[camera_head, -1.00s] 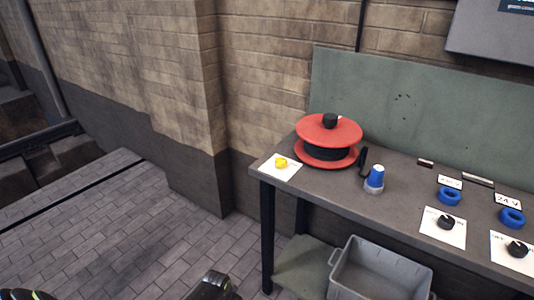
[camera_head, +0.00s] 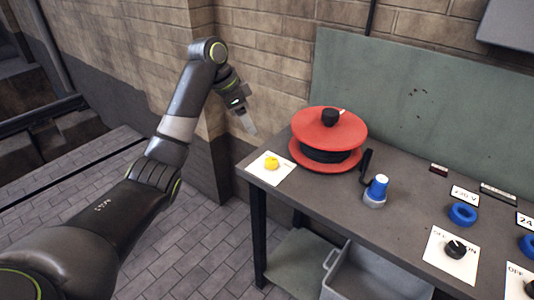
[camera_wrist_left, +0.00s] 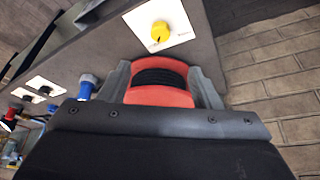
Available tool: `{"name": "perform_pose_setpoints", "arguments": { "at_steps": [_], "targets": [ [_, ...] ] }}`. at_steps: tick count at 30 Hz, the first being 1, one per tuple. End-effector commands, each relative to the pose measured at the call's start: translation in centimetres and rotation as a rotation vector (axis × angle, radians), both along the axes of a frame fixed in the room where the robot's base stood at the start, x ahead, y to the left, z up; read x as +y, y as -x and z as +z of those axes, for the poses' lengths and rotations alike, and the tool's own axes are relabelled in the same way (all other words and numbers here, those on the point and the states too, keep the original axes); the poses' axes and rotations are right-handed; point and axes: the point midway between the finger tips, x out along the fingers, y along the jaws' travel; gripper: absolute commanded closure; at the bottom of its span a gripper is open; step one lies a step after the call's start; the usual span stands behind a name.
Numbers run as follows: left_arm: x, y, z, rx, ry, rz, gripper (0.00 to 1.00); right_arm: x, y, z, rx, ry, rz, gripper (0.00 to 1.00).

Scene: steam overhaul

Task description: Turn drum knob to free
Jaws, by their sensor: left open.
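A red cable drum (camera_head: 345,133) wound with black stands at the left end of the workbench, with a black knob (camera_head: 330,117) on top bearing a pale mark. A yellow knob (camera_head: 271,162) sits on a white card (camera_head: 290,171) at the bench's left corner. My left gripper (camera_head: 250,125) is open and empty, raised left of the drum and behind the yellow knob, apart from both. In the left wrist view the drum (camera_wrist_left: 160,98) shows between the fingers and the yellow knob (camera_wrist_left: 160,31) beyond; the drum's top is hidden there. My right gripper is out of view.
A blue-capped piece (camera_head: 376,189) and a black upright handle (camera_head: 365,164) stand right of the drum. Blue rings (camera_head: 462,214) and black dials (camera_head: 455,249) lie further right. A green panel (camera_head: 415,100) and brick wall are behind. A grey crate (camera_head: 365,275) sits below.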

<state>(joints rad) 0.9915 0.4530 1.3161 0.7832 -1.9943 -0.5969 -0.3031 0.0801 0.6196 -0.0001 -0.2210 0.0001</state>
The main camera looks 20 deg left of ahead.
Motion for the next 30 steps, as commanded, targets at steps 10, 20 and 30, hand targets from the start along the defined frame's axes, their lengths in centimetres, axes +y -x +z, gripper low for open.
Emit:
{"name": "perform_pose_setpoints", "arguments": {
  "at_steps": [10,20,30],
  "targets": [
    [-0.5,-0.3,-0.9,-0.001,-0.001,-0.020,0.43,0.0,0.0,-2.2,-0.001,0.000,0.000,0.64],
    [-2.3,-1.4,-5.3,0.003,0.001,-0.020,0.43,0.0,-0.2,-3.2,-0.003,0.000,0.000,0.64],
    [-4.5,-3.0,-11.9,0.002,0.001,-0.018,0.43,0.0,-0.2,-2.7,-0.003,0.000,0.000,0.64]
  ]
}}
